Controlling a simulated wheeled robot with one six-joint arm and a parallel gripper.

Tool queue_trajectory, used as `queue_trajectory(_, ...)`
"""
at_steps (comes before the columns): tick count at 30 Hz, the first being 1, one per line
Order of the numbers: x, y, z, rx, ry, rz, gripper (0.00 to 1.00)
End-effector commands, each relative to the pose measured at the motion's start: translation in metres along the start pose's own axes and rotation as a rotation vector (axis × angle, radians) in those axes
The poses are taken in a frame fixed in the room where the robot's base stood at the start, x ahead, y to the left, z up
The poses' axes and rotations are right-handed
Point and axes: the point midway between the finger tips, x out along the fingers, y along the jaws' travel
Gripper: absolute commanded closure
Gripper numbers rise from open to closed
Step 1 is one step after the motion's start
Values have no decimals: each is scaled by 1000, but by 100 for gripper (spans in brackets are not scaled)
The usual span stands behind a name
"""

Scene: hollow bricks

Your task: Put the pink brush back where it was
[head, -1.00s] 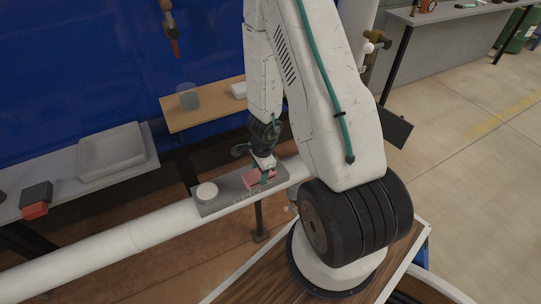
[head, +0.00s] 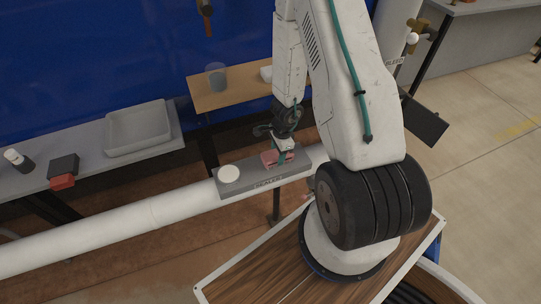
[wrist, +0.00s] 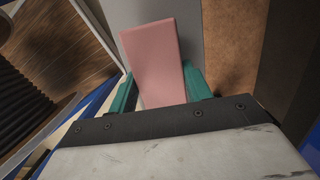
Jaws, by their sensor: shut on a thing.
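My gripper (head: 281,157) is over the grey plate (head: 248,180) on the white pipe. Its teal fingers are shut on the pink brush (head: 269,158), which shows as a plain pink block. In the wrist view the pink brush (wrist: 152,50) sits between the two teal fingers (wrist: 160,92) and sticks out beyond them, slightly tilted. The grey surface lies behind it. I cannot tell whether the brush touches the plate.
A white disc (head: 229,173) is on the plate's left end. A grey bench (head: 95,150) at left holds a grey tray (head: 138,130), a dark block with a red part (head: 62,182) and a white-topped jar (head: 14,157). A wooden shelf (head: 225,100) behind holds a translucent cup (head: 216,76).

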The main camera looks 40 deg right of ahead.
Motion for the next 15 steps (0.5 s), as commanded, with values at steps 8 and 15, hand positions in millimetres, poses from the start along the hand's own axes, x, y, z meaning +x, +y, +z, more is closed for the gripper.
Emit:
queue_trajectory(8, 1, 0, -3, 3, 1, 0, 43)
queue_trajectory(15, 1, 0, -1, 2, 1, 0, 29)
